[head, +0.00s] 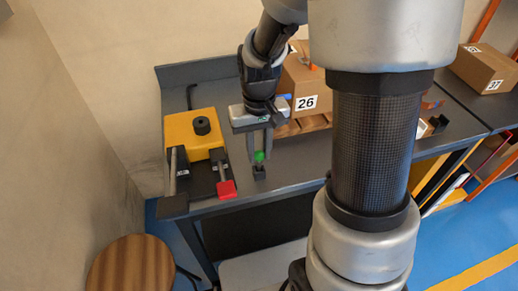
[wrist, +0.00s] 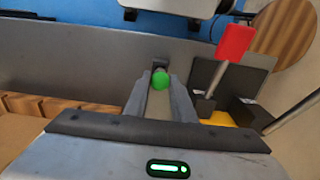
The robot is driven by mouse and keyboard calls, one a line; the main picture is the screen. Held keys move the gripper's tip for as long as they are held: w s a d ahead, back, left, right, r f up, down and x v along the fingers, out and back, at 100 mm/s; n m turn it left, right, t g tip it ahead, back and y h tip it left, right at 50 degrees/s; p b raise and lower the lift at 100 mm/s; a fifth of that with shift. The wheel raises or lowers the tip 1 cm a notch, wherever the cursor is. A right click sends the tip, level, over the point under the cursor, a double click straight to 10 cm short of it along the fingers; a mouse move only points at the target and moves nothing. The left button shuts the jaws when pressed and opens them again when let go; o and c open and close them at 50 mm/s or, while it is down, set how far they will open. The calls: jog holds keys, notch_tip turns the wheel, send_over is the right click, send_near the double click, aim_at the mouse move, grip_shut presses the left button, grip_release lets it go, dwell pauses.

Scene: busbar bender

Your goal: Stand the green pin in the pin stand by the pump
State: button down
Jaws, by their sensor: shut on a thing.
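The green pin (head: 259,156) shows as a round green head between the fingertips of my gripper (head: 258,150), which is shut on it. The green head also shows in the wrist view (wrist: 161,80), between the two grey fingers. A small dark block (head: 260,173), which looks like the pin stand, is on the bench directly below the fingertips. In the wrist view a dark piece of it (wrist: 160,65) shows just past the green head. The pin's lower part is hidden, so I cannot tell whether it is in the stand. The yellow pump (head: 195,133) stands to the left.
A red-ended lever (head: 226,188) lies close left of the block. A box marked 26 (head: 306,95) sits on a wooden pallet (head: 300,126) behind right. The grey bench (head: 290,172) is clear right of the block. A round wooden stool (head: 130,268) stands in front.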

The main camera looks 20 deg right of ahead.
aim_at(259, 152)
jog(key=shift+f+b, duration=0.9)
jog(key=shift+f, duration=0.4)
jog(key=c, duration=1.4)
grip_release()
notch_tip(259, 152, up, 18)
jog(key=p, duration=0.4)
jog(key=shift+f, duration=0.25)
